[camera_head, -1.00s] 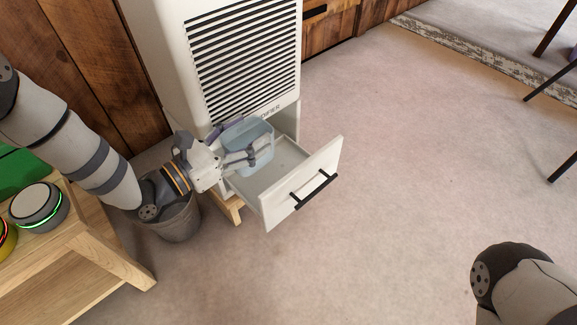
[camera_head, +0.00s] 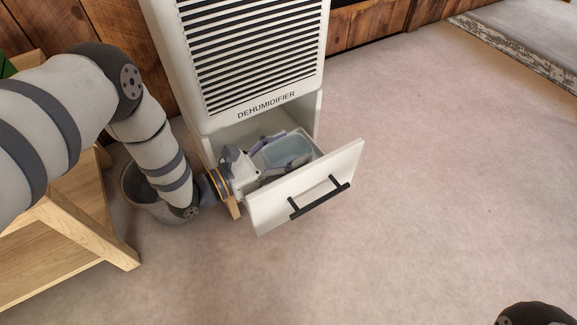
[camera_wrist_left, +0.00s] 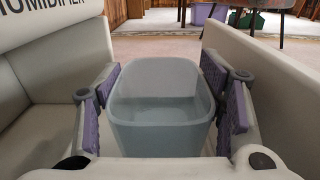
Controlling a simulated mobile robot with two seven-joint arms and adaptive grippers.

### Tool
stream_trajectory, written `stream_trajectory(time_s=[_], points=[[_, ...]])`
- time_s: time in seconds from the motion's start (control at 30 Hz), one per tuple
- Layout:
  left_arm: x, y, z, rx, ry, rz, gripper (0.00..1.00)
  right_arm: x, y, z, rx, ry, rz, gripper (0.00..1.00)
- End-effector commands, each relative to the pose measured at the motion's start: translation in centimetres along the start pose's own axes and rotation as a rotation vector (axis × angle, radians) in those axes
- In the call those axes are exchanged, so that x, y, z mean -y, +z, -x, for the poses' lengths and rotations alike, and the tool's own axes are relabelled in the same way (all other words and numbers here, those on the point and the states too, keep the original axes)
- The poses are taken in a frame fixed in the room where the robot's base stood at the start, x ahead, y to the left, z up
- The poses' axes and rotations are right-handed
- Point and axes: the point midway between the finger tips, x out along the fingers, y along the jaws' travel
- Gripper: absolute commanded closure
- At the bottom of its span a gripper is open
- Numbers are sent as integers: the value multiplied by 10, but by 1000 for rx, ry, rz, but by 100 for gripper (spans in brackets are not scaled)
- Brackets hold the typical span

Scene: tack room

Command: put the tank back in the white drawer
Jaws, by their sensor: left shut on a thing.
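The tank (camera_head: 286,151), a translucent bluish container, sits low inside the open white drawer (camera_head: 318,184) at the base of the dehumidifier (camera_head: 250,60). In the left wrist view the tank (camera_wrist_left: 162,105) stands upright between the purple-padded fingers, with the drawer wall (camera_wrist_left: 265,80) close on the right. My left gripper (camera_head: 277,157) reaches into the drawer over its left side and is shut on the tank. The tank's underside is hidden, so I cannot tell whether it touches the drawer floor. My right gripper is out of view.
A grey bin (camera_head: 150,195) stands left of the drawer, under my left arm. A wooden table (camera_head: 80,225) is at the left. The carpet (camera_head: 440,170) in front and to the right is clear.

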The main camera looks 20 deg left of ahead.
Motion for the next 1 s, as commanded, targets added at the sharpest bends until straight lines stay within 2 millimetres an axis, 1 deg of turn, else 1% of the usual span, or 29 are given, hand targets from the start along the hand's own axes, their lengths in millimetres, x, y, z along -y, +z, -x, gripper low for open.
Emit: stream_trajectory(time_s=[0.07, 0.2, 0.23, 0.43, 0.57, 0.6, 0.63, 0.93, 0.97, 1.0], points=[[0, -12, 0, 0, 0, 0, 87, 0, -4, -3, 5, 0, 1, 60], [1, -41, 0, -2, -1, 1, 87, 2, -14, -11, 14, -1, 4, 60], [1, -44, 0, 0, -1, 1, 87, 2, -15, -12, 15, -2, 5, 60], [0, -42, 0, 3, 0, -1, 87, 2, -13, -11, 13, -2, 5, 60], [0, -46, 0, 2, 2, 0, 87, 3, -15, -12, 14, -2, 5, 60], [0, -46, 0, 1, 1, 0, 31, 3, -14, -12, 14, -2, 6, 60], [0, -45, 0, 1, 1, 0, 29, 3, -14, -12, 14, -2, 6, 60], [1, -42, 0, 2, 0, -1, 29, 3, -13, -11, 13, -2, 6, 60], [1, -40, 0, 1, -1, -1, 29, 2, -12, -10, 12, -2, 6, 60], [0, -42, 7, -1, 3, 1, 29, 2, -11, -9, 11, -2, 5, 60]])
